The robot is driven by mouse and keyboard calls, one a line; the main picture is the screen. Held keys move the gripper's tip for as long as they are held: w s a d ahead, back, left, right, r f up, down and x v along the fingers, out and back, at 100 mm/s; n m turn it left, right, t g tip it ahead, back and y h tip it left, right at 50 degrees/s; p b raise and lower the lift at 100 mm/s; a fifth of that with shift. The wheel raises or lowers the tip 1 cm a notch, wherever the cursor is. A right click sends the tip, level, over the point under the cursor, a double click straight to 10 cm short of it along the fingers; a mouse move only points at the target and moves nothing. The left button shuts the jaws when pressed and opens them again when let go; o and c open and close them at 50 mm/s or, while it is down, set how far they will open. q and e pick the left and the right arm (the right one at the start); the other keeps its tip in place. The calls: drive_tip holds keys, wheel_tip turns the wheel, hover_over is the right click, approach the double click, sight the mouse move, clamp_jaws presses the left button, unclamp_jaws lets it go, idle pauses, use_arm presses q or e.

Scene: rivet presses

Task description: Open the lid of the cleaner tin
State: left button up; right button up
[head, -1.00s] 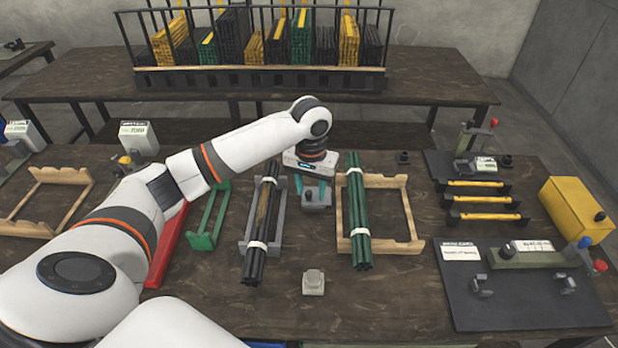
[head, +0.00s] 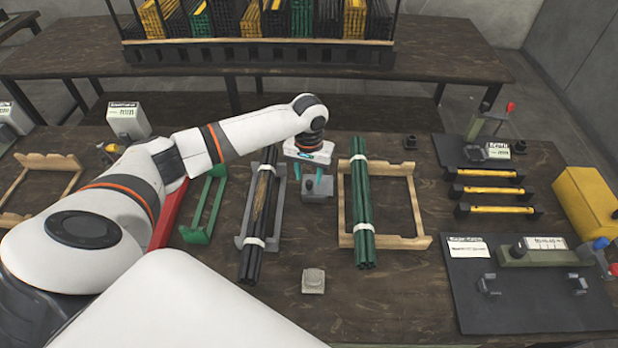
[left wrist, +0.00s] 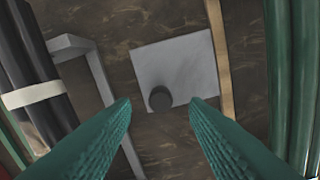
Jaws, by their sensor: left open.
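A small grey box (head: 317,190) with a dark knob on its flat top stands mid-table between two racks; it looks like the cleaner tin, its lid down. In the left wrist view the square grey lid (left wrist: 190,62) shows from above with the round dark knob (left wrist: 160,98) near its lower edge. My left gripper (head: 312,174) is open above the box, teal fingers pointing down. In the left wrist view its fingertips (left wrist: 160,104) lie on either side of the knob, with gaps; whether they reach down to its height I cannot tell. My right gripper is not in view.
A grey rack (head: 245,240) with tied black rods is left of the box. A wooden rack (head: 420,240) with tied green rods (head: 362,215) is right. A small pale block (head: 313,281) sits in front. Bare tabletop lies around that block.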

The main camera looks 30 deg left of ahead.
use_arm(q)
drive_tip(key=shift+f, duration=1.25)
clamp_jaws()
